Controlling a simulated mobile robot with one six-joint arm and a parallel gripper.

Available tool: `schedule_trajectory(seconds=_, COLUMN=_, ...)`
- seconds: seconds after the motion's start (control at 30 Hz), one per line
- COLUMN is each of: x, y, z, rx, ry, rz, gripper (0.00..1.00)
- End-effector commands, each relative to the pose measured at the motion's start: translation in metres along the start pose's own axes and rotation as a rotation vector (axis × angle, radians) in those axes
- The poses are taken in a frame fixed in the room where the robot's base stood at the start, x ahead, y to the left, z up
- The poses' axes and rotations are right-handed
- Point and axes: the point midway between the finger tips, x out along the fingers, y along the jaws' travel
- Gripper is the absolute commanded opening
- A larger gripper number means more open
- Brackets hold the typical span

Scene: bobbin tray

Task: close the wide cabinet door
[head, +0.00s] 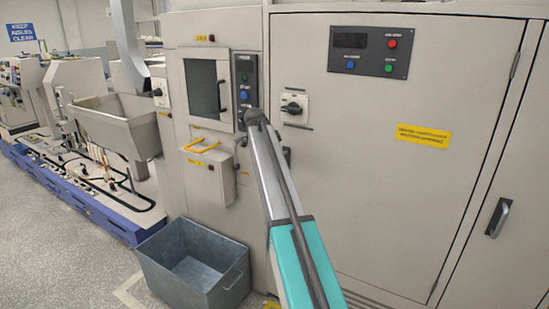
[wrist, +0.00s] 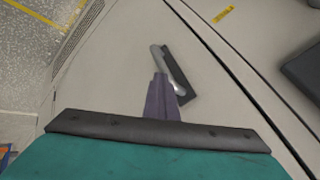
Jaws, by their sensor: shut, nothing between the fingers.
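The wide cabinet door (head: 365,205) fills the right middle of the head view. It looks flush or nearly so; a small gap cannot be judged. It carries a dark button panel, a rotary switch and a yellow label (head: 423,135). A dark handle (head: 287,155) shows partly beside my arm. In the wrist view my gripper (wrist: 160,79) is shut and empty, its tips at a grey lever handle on a black plate (wrist: 182,76). I cannot tell whether they touch it, or for sure which door it is on. My gripper is not distinguishable in the head view.
A narrower door with its own handle (head: 498,217) is at the right. A grey open bin (head: 193,290) stands on the floor at the cabinet's foot. A small box with a yellow handle (head: 208,172) projects left of my arm. A machine bench (head: 85,205) is further left.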

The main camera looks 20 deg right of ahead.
Motion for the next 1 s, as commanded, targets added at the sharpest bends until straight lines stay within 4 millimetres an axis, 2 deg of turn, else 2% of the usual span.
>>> schedule_trajectory(seconds=0.03, x=0.004, y=-0.008, z=-0.012, rx=0.007, ry=0.019, rz=-0.022, gripper=0.0)
schedule_trajectory(seconds=0.13, x=0.004, y=-0.009, z=-0.015, rx=0.011, ry=0.022, rz=-0.021, gripper=0.0)
schedule_trajectory(seconds=0.63, x=0.0, y=-0.011, z=-0.007, rx=0.006, ry=0.019, rz=-0.024, gripper=0.0)
schedule_trajectory(seconds=0.83, x=-0.006, y=-0.004, z=-0.004, rx=0.006, ry=0.016, rz=-0.02, gripper=0.0)
schedule_trajectory(seconds=1.0, x=-0.016, y=0.011, z=0.002, rx=0.005, ry=0.008, rz=-0.011, gripper=0.0)
